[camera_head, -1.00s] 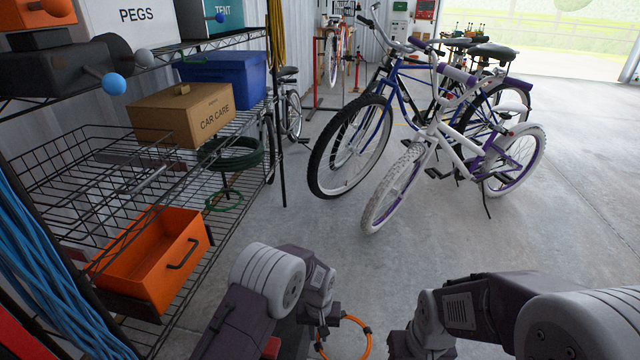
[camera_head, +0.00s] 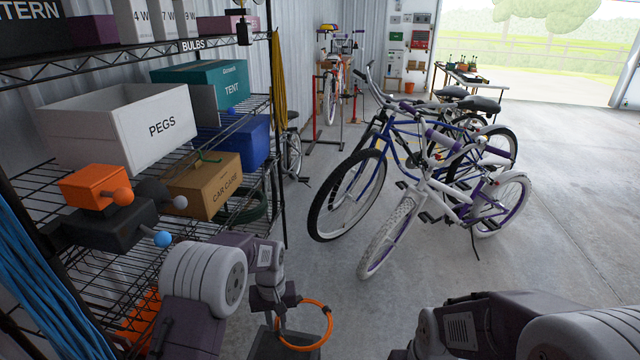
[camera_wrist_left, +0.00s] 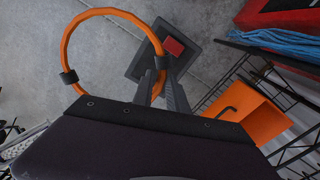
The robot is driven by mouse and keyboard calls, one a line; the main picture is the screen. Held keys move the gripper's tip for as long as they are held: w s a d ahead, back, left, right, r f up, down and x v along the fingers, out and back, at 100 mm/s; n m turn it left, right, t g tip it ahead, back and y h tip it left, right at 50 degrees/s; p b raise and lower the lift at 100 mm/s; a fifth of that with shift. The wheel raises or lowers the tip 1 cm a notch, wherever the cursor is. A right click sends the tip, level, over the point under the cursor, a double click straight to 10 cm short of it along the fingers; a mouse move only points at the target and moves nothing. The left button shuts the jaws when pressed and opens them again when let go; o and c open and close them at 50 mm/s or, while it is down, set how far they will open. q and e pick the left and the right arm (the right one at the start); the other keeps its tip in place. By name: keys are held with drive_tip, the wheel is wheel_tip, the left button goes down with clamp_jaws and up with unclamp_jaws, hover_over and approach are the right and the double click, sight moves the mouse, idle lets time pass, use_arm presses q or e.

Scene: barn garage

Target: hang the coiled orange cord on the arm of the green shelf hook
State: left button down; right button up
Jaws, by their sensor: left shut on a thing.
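The coiled orange cord (camera_head: 328,325) is a thin ring with dark bands. It hangs at my left gripper (camera_head: 282,316), low in front of the shelving in the head view. In the left wrist view the two fingers (camera_wrist_left: 162,88) are shut on one side of the cord (camera_wrist_left: 98,14), and the rest of the loop stands out to the left.
Wire shelving on the left holds a PEGS box (camera_head: 120,135), a CAR CARE box (camera_head: 203,188), a blue bin (camera_head: 243,142) and a black block (camera_head: 108,222) with protruding knobs. A white bicycle (camera_head: 445,205) stands to the right. The concrete floor between is clear.

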use_arm(q)
drive_tip(key=s+a+r+p, duration=0.3)
drive_tip(key=r+p, duration=0.3)
drive_tip(key=r, duration=0.3)
drive_tip(key=s+a+r+p, duration=0.2)
drive_tip(key=a+r+p, duration=0.25)
drive_tip(key=r, duration=0.45)
drive_tip(key=shift+m, duration=0.9)
drive_tip(key=s+p, duration=0.1)
drive_tip(key=s, duration=0.5)
drive_tip(key=shift+d+f, duration=0.1)
drive_tip(key=shift+d, duration=0.05)
use_arm(e)
wheel_tip(320, 180, up, 15)
